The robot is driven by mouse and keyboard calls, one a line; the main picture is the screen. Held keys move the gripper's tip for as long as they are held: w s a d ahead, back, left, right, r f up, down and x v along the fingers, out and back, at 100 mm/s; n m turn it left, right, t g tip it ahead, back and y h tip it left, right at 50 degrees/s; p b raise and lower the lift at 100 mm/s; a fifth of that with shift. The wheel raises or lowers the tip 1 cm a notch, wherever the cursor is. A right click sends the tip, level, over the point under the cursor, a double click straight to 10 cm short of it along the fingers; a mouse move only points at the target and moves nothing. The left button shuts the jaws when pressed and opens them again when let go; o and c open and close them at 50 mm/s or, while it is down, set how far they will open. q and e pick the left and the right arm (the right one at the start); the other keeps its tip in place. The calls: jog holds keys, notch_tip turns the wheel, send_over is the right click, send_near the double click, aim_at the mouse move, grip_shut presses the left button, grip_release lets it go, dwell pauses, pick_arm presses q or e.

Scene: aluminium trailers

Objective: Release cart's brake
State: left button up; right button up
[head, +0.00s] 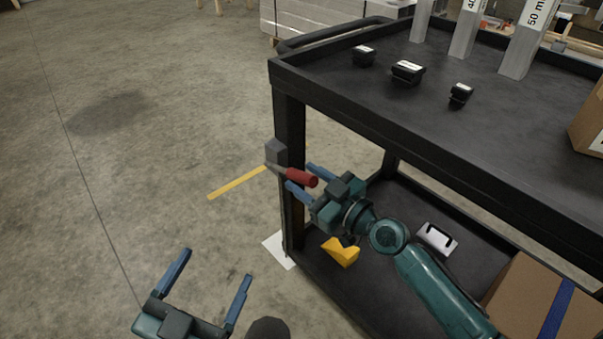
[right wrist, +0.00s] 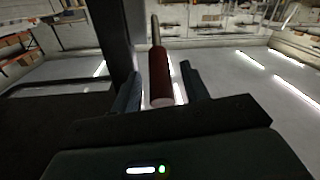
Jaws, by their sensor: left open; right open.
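The black cart (head: 400,128) stands at the right in the head view. Its brake lever has a red handle (head: 301,178) on a grey mount (head: 276,152) at the cart's near-left post (head: 291,190). My right gripper (head: 305,179) is open, with its blue fingers on either side of the red handle. In the right wrist view, the red handle (right wrist: 161,80) stands between the two fingers (right wrist: 161,85), and gaps show at both sides. My left gripper (head: 211,272) is open and empty above the floor at the lower left, apart from the cart.
On the cart's top are small black boxes (head: 407,72) and upright metal profiles (head: 522,45). The lower shelf holds a yellow object (head: 341,252), a white-and-black item (head: 437,239) and a cardboard box (head: 540,300). The floor (head: 120,150) to the left is clear.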

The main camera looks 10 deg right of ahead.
jog(key=shift+x, duration=0.85)
jog(key=shift+c, duration=0.3)
grip_shut()
